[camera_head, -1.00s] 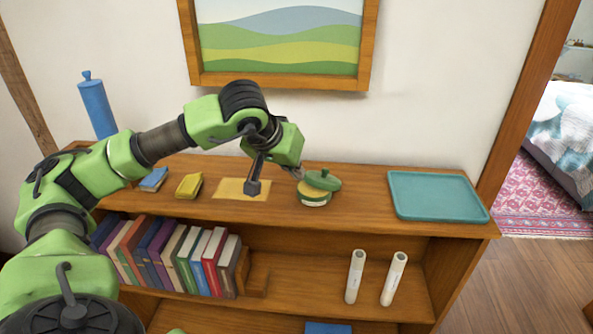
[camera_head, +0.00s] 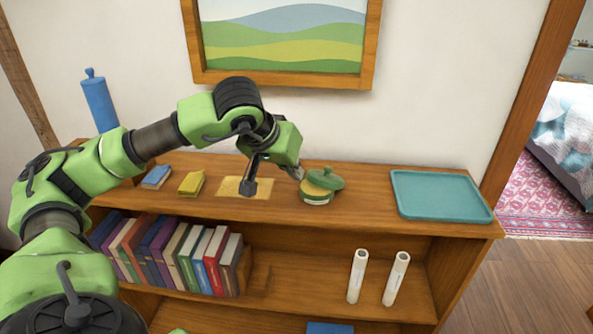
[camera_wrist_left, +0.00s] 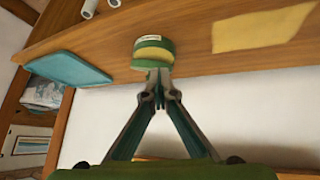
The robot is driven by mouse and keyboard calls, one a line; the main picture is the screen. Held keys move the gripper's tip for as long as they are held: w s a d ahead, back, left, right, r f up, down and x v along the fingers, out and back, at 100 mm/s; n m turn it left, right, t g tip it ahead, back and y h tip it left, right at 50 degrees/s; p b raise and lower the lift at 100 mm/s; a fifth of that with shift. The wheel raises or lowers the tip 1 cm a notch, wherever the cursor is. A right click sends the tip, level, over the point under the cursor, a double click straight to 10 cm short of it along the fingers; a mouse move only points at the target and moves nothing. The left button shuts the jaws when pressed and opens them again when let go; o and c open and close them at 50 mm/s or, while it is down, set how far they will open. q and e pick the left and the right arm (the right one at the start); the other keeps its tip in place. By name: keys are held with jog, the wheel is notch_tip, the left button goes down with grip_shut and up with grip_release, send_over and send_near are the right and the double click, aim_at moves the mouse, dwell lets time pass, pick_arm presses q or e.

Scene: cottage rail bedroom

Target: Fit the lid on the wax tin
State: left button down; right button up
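The wax tin (camera_head: 316,196) is a round green tin with a pale label band and yellow wax at its top, on the shelf top. Its green lid (camera_head: 328,181), with a knob, lies on it off centre to the right and tilted, so yellow wax shows at the left. My left gripper (camera_head: 299,173) is at the lid's left rear. In the left wrist view, upside down, its fingertips (camera_wrist_left: 158,90) come together just in front of the lid (camera_wrist_left: 154,63), overlapping its edge; I cannot tell whether they touch it. The tin (camera_wrist_left: 154,42) also shows there. My right gripper is out of view.
A teal tray (camera_head: 440,195) lies to the right and a flat yellow mat (camera_head: 230,190) to the left. The wall is close behind.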

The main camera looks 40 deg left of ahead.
pick_arm(q)
jog(key=shift+s+r+b, duration=0.2)
jog(key=shift+s+b, duration=0.15)
jog(key=shift+s, duration=0.5)
jog(key=shift+s+r+b, duration=0.15)
jog(key=shift+s+b, duration=0.2)
jog(key=shift+s, duration=0.55)
jog(key=shift+s+r+b, duration=0.2)
jog(key=shift+s+b, duration=0.15)
jog(key=shift+s, duration=0.5)
dwell(0.8)
jog(key=shift+s+b, duration=1.15)
jog(key=shift+s, duration=0.55)
dwell(0.6)
jog(key=shift+s+a, duration=0.1)
jog(key=shift+s, duration=0.1)
dwell(0.4)
jog(key=shift+s+b, duration=0.1)
jog(key=shift+b, duration=0.2)
jog(key=shift+s+b, duration=0.3)
jog(key=shift+s, duration=0.05)
jog(key=shift+s+f+b, duration=0.1)
jog(key=shift+s+b, duration=0.45)
jog(key=shift+s, duration=0.05)
jog(key=shift+s+b, duration=0.35)
jog(key=shift+s, duration=0.1)
